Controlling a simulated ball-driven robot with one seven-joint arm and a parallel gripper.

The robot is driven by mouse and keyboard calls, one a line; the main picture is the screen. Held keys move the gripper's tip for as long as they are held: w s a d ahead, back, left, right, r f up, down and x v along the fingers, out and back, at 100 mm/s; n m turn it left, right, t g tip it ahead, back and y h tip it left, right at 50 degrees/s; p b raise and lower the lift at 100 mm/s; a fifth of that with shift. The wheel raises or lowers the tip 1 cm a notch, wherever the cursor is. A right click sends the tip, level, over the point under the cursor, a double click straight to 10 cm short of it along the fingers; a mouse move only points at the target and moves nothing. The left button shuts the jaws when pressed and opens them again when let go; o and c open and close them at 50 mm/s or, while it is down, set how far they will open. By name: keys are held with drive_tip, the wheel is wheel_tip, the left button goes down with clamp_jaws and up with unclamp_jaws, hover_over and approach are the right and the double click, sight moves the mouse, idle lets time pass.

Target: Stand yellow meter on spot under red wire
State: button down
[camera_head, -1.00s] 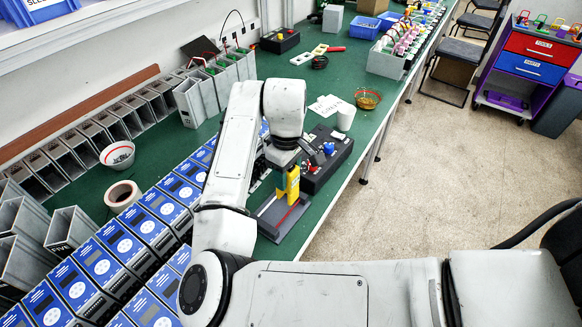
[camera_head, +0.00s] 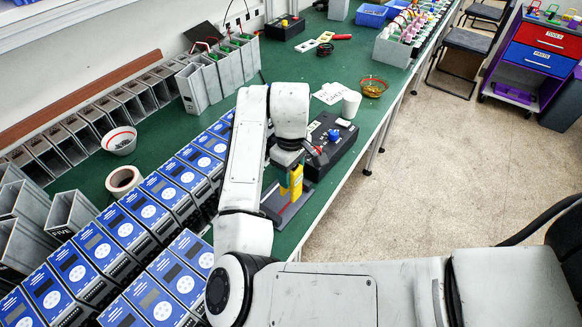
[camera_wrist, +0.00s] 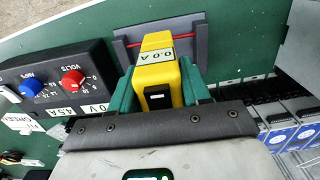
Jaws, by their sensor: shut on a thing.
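The yellow meter (camera_head: 293,184) is held between the green fingers of my gripper (camera_head: 291,173). In the wrist view the meter (camera_wrist: 157,72) shows a "0.0 A" label and a dark window, with my gripper's fingers (camera_wrist: 160,92) on both sides. A dark grey stand (camera_wrist: 205,42) lies beyond the meter, with the red wire (camera_wrist: 183,37) running across it, partly hidden behind the meter. In the head view the grey stand (camera_head: 272,200) is below and around the meter. I cannot tell whether the meter's foot touches it.
A black power box (camera_head: 338,137) with blue and red knobs stands close beside the stand; it also shows in the wrist view (camera_wrist: 60,85). Rows of blue-faced units (camera_head: 147,208) fill the bench to the left. The bench edge is close on the right.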

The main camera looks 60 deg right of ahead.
drive_tip(key=shift+f+b, duration=0.95)
drive_tip(key=shift+f, duration=1.4)
drive_tip(key=shift+c, duration=2.2)
unclamp_jaws()
wheel_tip(320, 180, up, 11)
drive_tip(key=shift+f, duration=0.1)
